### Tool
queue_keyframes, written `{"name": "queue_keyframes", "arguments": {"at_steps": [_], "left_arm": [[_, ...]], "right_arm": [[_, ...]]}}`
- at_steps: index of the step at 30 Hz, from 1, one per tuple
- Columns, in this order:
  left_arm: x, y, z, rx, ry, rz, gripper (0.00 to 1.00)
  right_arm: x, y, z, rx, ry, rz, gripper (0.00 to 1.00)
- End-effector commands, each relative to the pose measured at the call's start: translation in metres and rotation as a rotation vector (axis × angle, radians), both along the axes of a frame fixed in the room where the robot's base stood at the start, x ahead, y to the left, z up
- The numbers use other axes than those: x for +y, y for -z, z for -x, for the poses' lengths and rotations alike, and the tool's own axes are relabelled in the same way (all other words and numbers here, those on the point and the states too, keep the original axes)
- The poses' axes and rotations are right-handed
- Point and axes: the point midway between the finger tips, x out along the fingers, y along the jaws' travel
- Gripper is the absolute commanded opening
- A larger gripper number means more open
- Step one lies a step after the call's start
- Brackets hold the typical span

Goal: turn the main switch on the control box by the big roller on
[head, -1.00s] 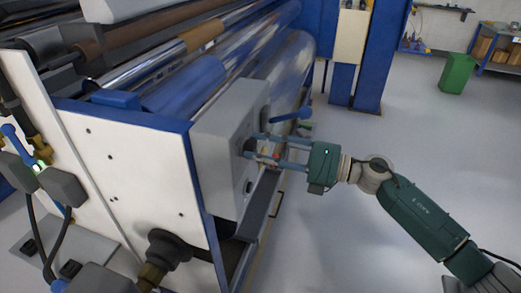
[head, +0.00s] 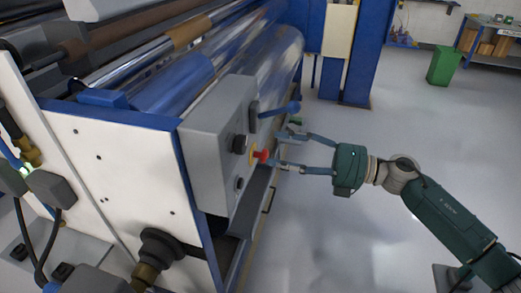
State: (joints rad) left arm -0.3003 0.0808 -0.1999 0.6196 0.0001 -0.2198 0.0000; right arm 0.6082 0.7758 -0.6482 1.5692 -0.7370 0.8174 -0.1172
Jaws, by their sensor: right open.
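The grey control box (head: 208,128) is fixed to the end of the machine by the big roller (head: 283,62). Its face carries a black rotary knob (head: 239,143), a red button (head: 261,155) on a yellow base and a second dark knob (head: 239,183) lower down. A blue lever (head: 280,110) sticks out above. I cannot tell which way the knobs point. My right gripper (head: 278,148) is open and empty in front of the box, with its fingers spread. Its lower fingertip is close to the red button; contact is unclear. My left gripper is not in view.
The white side panel (head: 118,165) and a black round fitting (head: 165,245) are left of the box. A blue post (head: 360,60) stands behind. A green bin (head: 446,66) is far right. The grey floor right of the machine is clear.

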Motion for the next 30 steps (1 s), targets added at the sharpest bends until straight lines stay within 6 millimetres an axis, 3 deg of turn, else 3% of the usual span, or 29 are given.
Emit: {"name": "queue_keyframes", "arguments": {"at_steps": [3,9,24,27,30], "left_arm": [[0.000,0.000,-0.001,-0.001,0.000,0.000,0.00],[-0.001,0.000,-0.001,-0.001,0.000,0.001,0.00],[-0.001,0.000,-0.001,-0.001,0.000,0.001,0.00],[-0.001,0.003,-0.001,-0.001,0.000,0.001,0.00],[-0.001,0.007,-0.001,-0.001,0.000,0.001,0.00]], "right_arm": [[-0.020,0.002,0.007,0.002,0.001,0.002,0.58],[-0.036,0.001,0.013,0.001,-0.002,0.001,0.58],[-0.038,0.002,0.012,0.005,0.003,-0.004,0.58],[-0.042,0.015,0.000,0.050,0.049,-0.044,0.58],[-0.056,0.049,-0.027,0.164,0.169,-0.140,0.58]]}}
